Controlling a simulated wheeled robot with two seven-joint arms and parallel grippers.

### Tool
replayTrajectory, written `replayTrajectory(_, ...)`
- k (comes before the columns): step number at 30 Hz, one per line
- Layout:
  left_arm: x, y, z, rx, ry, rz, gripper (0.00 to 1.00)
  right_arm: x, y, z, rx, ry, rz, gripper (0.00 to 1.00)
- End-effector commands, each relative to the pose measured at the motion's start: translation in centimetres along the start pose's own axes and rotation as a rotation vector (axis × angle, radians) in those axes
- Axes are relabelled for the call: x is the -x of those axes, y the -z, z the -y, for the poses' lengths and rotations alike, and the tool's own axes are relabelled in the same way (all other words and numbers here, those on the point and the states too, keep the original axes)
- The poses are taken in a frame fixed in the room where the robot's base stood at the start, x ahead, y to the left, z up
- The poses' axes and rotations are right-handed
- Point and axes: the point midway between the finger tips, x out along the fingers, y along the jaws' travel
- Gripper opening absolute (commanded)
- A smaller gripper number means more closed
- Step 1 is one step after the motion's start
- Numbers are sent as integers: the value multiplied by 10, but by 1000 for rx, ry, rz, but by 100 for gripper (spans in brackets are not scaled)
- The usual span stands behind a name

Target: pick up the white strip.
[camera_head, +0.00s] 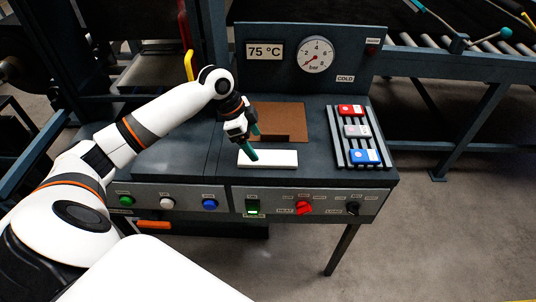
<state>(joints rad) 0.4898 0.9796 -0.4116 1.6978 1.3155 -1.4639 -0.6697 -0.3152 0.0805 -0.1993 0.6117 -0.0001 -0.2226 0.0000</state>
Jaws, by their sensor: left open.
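The white strip (275,159) lies flat on the dark bench top, just in front of a brown plate (290,120). My left gripper (254,143) has teal fingertips and points down at the left end of the strip. The fingers are apart with nothing seen between them. The near fingertip overlaps the strip's left part in the picture; I cannot tell whether it touches. My right gripper is not in view.
A ribbed rack (341,154) at the right holds a red, a pale and a blue block. A panel with a gauge (315,55) and a 75 °C display (264,51) stands behind. Buttons and knobs line the front face. A roller conveyor (480,62) is at the back right.

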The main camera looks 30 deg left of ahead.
Motion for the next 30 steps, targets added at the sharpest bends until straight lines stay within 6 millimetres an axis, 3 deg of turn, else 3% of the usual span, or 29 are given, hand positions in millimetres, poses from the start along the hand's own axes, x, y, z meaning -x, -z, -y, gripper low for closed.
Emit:
replayTrajectory(5,-14,-1,0,1,0,0,80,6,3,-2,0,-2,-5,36)
replayTrajectory(13,-48,-3,-6,2,3,1,80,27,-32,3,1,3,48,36)
replayTrajectory(18,-64,-2,-6,0,0,0,80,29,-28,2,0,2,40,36)
replayTrajectory(25,-66,-1,-6,-1,-1,-1,80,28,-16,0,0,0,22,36)
replayTrajectory(30,-66,-1,-6,-1,-1,-1,52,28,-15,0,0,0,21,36)
